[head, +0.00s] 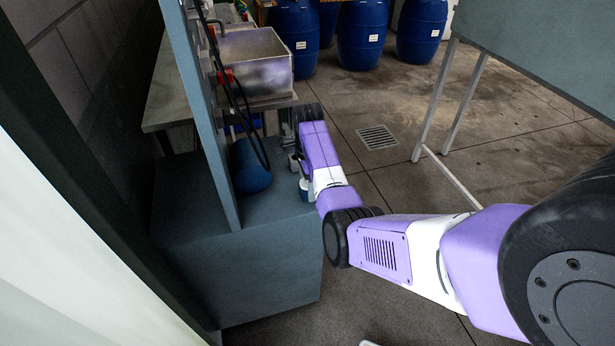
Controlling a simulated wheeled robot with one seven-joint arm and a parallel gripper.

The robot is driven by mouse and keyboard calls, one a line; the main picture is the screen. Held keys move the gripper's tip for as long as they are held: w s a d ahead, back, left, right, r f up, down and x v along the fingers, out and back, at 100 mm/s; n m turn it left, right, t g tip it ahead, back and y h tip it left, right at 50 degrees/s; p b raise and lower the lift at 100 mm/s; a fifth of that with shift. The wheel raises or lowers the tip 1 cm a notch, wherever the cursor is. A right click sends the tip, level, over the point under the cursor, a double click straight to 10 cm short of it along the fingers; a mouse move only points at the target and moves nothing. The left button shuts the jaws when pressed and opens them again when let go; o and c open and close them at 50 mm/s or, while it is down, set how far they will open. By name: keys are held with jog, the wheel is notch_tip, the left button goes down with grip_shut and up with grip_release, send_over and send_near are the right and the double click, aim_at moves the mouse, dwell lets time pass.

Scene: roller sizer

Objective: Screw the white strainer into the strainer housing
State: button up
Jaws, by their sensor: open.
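My gripper (292,148) is at the far end of my purple and white arm, over the right edge of the blue-grey machine bench. It is open, small and partly hidden by my wrist. Just below it on the bench edge are a small white piece (293,161) and a short blue and white cylindrical part (305,189), partly behind my forearm. I cannot tell which of these is the white strainer or the strainer housing, nor whether my gripper touches either.
A blue cylinder (250,167) and black hoses stand by an upright blue-grey panel (206,120) left of my gripper. A metal basin (252,62) is behind. Blue barrels (362,35) stand at the back. A table (545,40) is at upper right. The floor between is open.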

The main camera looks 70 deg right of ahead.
jog(key=shift+f, duration=0.25)
jog(key=c, duration=1.5)
jog(key=shift+r, duration=0.1)
grip_shut()
